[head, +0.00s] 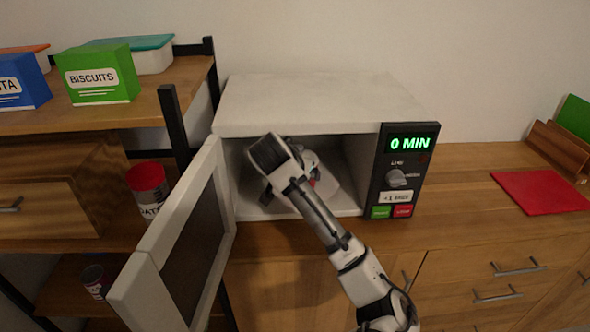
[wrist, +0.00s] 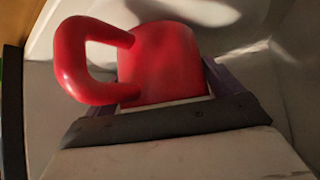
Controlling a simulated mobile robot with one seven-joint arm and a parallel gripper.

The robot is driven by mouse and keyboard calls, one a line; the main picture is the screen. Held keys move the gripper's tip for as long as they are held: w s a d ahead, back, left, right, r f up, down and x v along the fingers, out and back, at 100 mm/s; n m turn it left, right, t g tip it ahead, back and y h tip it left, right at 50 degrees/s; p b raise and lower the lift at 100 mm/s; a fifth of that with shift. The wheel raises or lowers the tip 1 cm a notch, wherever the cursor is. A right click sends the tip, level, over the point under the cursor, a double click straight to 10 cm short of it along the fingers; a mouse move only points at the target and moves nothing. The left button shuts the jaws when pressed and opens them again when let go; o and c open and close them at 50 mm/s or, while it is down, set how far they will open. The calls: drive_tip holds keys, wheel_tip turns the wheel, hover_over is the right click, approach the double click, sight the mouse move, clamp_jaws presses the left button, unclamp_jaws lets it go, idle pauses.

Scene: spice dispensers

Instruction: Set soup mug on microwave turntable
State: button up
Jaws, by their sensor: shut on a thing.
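The red soup mug (wrist: 165,60) is in my gripper in the wrist view, its handle (wrist: 85,60) pointing left. In the head view my gripper (head: 290,172) is inside the open microwave (head: 320,105), shut on the mug. Only a small red patch of the mug (head: 314,176) shows there; my gripper and wrist hide the rest. A pale rounded surface (head: 328,182) beside my gripper may be the turntable, mostly hidden. I cannot tell whether the mug touches it.
The microwave door (head: 190,245) stands open at the left of the opening. The control panel (head: 402,175) on the right reads 0 MIN. A shelf with a green biscuits box (head: 98,75) is at the left. A red mat (head: 540,191) lies on the counter at the right.

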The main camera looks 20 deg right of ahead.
drive_tip(key=shift+f, duration=0.1)
drive_tip(key=o, duration=1.2)
drive_tip(key=shift+o, duration=0.2)
